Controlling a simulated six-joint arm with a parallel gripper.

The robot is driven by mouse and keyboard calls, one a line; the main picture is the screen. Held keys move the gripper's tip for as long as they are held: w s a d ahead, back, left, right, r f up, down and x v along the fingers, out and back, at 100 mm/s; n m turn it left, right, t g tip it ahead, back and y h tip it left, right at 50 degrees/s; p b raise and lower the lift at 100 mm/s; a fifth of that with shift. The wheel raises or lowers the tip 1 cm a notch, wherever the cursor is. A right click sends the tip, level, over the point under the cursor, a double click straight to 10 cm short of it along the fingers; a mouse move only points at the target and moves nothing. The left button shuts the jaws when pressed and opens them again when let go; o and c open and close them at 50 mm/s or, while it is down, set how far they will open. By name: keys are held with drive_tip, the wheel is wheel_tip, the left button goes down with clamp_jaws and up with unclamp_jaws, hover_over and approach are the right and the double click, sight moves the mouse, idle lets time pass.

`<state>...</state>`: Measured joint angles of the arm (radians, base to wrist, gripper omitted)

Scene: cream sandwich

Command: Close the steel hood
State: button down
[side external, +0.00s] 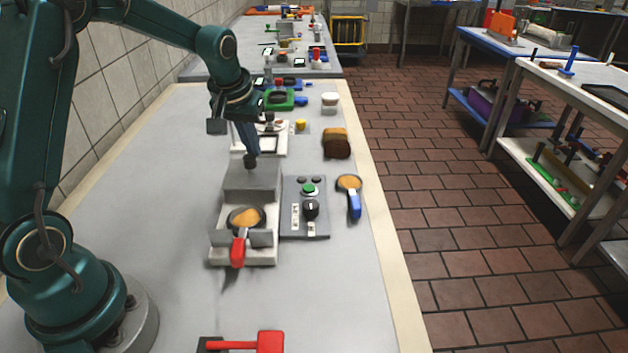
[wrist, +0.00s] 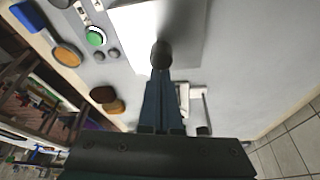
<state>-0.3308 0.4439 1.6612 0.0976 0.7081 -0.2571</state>
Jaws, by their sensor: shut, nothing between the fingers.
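The steel hood (side external: 252,181) stands raised at the back of a small grey cooker (side external: 262,257) on the counter. A round pan (side external: 246,218) with an orange-brown filling and a red handle sits in the cooker, uncovered. My gripper (side external: 251,160) is shut and empty, pointing down at the hood's top edge. In the wrist view the hood is a bright, pale panel (wrist: 188,28), and my shut fingertips (wrist: 161,54) overlap its edge. I cannot tell whether they touch it.
A control box (side external: 321,222) with a green button and a black knob stands right of the cooker. A blue-handled pan (side external: 349,184) and a bread loaf (side external: 337,143) lie further right. A white tray (side external: 272,140) is behind my gripper. A red-handled tool (side external: 268,342) lies in front; the counter between is clear.

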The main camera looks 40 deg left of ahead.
drive_tip(key=s+d, duration=0.7)
drive_tip(key=shift+d, duration=0.1)
drive_tip(key=shift+s+d, duration=0.2)
drive_tip(key=shift+s, duration=0.15)
drive_tip(key=shift+f, duration=0.1)
